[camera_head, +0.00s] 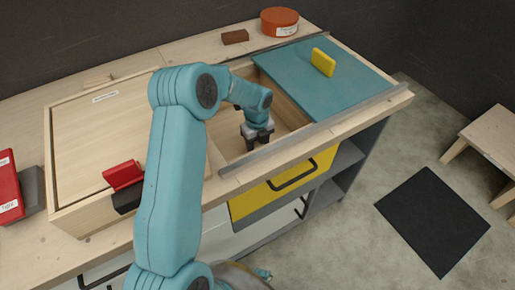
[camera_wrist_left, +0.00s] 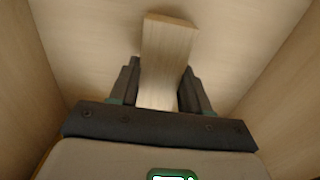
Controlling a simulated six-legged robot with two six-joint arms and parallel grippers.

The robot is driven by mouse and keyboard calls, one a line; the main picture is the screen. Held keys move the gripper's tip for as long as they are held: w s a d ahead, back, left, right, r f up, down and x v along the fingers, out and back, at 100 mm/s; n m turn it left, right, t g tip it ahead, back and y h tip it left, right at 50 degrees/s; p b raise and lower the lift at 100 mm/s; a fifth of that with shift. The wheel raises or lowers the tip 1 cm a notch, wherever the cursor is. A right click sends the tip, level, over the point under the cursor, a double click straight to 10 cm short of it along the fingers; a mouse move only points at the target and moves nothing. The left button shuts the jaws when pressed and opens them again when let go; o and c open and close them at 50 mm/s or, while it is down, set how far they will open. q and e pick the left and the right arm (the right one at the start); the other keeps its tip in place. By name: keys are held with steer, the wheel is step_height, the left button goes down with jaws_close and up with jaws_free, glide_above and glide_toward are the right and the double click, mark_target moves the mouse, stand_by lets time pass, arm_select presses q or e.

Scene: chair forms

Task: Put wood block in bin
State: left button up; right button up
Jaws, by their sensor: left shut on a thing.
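The pale wood block (camera_wrist_left: 167,50) is upright between the two dark fingers of my left gripper (camera_wrist_left: 160,85) in the left wrist view. The gripper is shut on it. Pale wooden walls and a floor surround them. In the head view my left gripper (camera_head: 258,137) points down into the open wooden bin (camera_head: 228,143) set in the counter, and the block is hidden there. Whether the block touches the bin floor I cannot tell. My right gripper is not in view.
A teal sliding lid (camera_head: 325,85) with a yellow handle (camera_head: 323,62) covers the bin's right side. A wooden lid (camera_head: 105,130) with a red handle (camera_head: 123,175) lies to the left. A brown block (camera_head: 235,37) and round orange tin (camera_head: 280,22) stand at the back.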

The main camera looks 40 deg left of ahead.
mark_target(257, 146)
arm_select(q)
step_height(257, 146, down, 2)
steer(key=shift+f, duration=0.1)
steer(key=o, duration=1.3)
steer(key=shift+r, duration=0.25)
step_height(257, 146, up, 12)
steer(key=shift+f+p, duration=0.1)
steer(key=shift+p, duration=0.55)
steer(key=shift+s, duration=0.1)
